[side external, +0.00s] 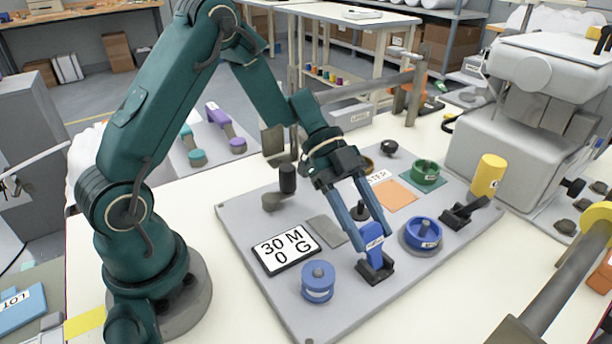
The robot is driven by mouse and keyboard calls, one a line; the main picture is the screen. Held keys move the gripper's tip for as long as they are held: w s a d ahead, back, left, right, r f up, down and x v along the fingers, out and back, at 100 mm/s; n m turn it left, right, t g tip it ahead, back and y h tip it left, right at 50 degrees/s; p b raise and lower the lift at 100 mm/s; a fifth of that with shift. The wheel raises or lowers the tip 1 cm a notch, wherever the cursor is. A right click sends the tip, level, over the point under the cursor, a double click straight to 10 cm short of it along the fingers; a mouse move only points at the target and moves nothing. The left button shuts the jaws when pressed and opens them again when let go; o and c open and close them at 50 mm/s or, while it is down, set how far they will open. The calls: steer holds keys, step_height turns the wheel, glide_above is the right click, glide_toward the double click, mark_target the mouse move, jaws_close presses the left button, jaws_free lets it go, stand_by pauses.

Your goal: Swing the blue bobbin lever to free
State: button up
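The blue lever (373,236) carries a small white label and stands about upright on a black base (376,270) near the front edge of the grey board. My gripper (371,245) points down at it, with one finger on each side of the lever. Whether the fingers touch the lever or leave a gap is too small to tell. A blue bobbin (422,232) sits in a round grey holder to the right of the lever. A second blue spool (318,281) stands on the board to the left.
The grey board (290,308) also carries a "30 M 0 G" sign (286,248), an orange patch (391,195), a green bobbin (425,172) and a black lever (466,211). A yellow cylinder (488,175) and a white machine (535,120) stand to the right.

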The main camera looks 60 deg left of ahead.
mark_target(366, 225)
steer(key=o, duration=0.4)
steer(key=shift+c, duration=0.2)
steer(key=shift+v, duration=2.55)
